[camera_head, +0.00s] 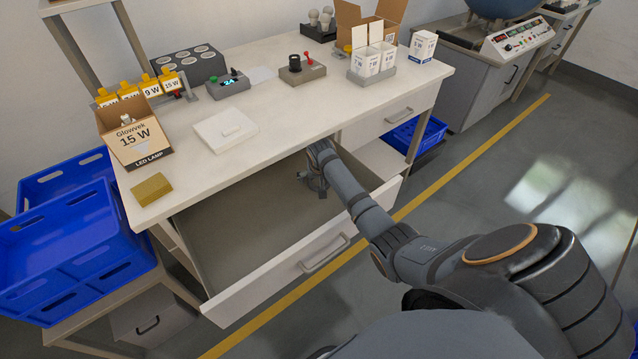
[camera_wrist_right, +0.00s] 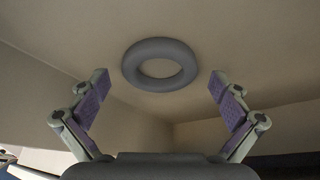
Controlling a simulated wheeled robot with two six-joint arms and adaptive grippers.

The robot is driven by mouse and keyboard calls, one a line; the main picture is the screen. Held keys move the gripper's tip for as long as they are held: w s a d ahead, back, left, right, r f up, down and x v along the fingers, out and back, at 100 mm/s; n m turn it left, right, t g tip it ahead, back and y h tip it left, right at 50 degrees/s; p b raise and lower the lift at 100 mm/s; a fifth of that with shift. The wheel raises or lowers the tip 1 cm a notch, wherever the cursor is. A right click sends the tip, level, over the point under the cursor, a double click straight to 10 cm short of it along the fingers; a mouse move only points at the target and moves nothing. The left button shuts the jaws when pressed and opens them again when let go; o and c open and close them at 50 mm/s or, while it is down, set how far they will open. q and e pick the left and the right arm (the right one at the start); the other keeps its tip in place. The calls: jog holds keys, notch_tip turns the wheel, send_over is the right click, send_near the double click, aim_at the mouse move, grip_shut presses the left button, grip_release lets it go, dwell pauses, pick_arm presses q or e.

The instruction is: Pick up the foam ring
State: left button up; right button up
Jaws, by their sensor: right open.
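The foam ring (camera_wrist_right: 161,83) is a dark grey ring lying on the bottom of the open drawer. It shows in the right wrist view, ahead of and between the two fingers of my right gripper (camera_wrist_right: 160,85). The fingers are wide apart and nothing is between the pads; they do not appear to touch the ring. In the head view my right gripper (camera_head: 314,184) reaches down into the back right part of the drawer (camera_head: 240,215). The ring is not visible in the head view, where the arm and gripper cover that area. My left gripper is not in view.
The drawer front (camera_head: 300,262) and the worktop (camera_head: 290,115) above bound the space around my right arm. The rest of the visible drawer floor is bare. On the worktop stand a lamp carton (camera_head: 133,140), a white flat block (camera_head: 225,130) and testing devices. Blue crates (camera_head: 75,250) stand at left.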

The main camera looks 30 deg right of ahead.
jog(key=shift+r, duration=0.1)
jog(key=shift+c, duration=0.5)
jog(key=c, duration=0.6)
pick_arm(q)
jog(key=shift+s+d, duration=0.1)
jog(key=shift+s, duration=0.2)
pick_arm(e)
jog(key=shift+c, duration=0.2)
jog(key=shift+r, duration=0.3)
notch_tip(320, 180, up, 2)
jog(key=shift+r, duration=0.25)
pick_arm(q)
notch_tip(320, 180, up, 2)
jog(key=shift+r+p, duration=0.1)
jog(key=shift+p, duration=0.95)
pick_arm(e)
jog(key=s+a+r, duration=0.6)
jog(key=a+r, duration=0.4)
jog(key=a, duration=0.2)
jog(key=shift+s+a, duration=0.15)
jog(key=shift+s, duration=0.2)
